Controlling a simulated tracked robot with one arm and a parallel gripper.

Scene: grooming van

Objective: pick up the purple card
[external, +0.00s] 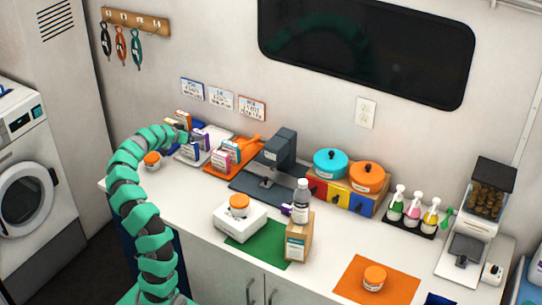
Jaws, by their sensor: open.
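A small purple piece (200,138), which may be the purple card, shows among small items at the back left of the counter. It is too small and crowded to tell its full shape. My gripper (186,137) is at the end of the curved green arm, close beside this piece. The jaws are open, but their tips are small and partly lost among the items. I cannot tell whether they touch anything. A card with a blue-purple border (192,89) also hangs on the wall above, clear of my gripper.
An orange tray (214,169) with small items lies to the right of my gripper, then a dark grey machine (278,158). An orange-lidded jar (152,159) stands near my arm. A white box (238,222) and a bottle (301,204) stand farther forward. The counter's front left is clear.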

